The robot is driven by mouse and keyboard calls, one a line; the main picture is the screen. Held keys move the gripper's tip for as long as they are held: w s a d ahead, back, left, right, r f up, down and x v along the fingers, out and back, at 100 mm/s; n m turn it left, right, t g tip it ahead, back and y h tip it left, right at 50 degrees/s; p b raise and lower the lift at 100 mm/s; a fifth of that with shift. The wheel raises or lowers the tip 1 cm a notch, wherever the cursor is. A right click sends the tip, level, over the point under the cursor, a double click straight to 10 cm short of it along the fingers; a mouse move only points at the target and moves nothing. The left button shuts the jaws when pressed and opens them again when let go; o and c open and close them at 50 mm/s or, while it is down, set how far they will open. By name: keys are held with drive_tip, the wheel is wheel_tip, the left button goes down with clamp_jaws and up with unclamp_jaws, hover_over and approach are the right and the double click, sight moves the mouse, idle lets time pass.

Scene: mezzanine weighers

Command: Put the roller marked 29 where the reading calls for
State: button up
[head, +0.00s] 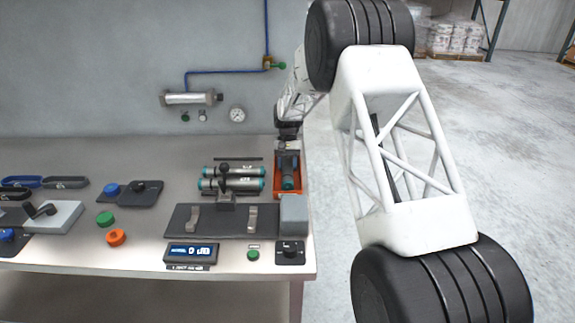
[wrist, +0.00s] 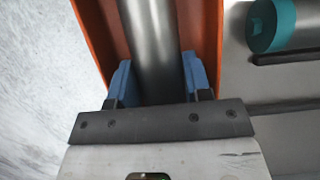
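My gripper (head: 288,145) reaches down over the narrow orange tray (head: 277,187) at the table's right end. In the wrist view its blue fingertips (wrist: 157,80) stand on either side of a dark grey roller (wrist: 152,35) in the orange tray (wrist: 97,40). The fingers look close to the roller; whether they press on it is unclear. Two grey rollers with teal ends (head: 211,184) lie beside the tray. A display (head: 191,252) shows a lit reading, perhaps 0, its unit too small.
A dark plate (head: 222,229) with two metal brackets lies before the rollers, a grey block (head: 294,214) at its right. A green button (head: 253,255) and black switch box (head: 290,252) sit in front. Green (head: 106,219) and orange (head: 116,237) caps lie left.

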drive_tip(key=shift+s+f, duration=0.15)
drive_tip(key=shift+f, duration=0.3)
drive_tip(key=shift+r, duration=0.15)
drive_tip(key=shift+r, duration=0.25)
drive_tip(key=v, duration=1.2)
drive_tip(key=shift+r, duration=0.2)
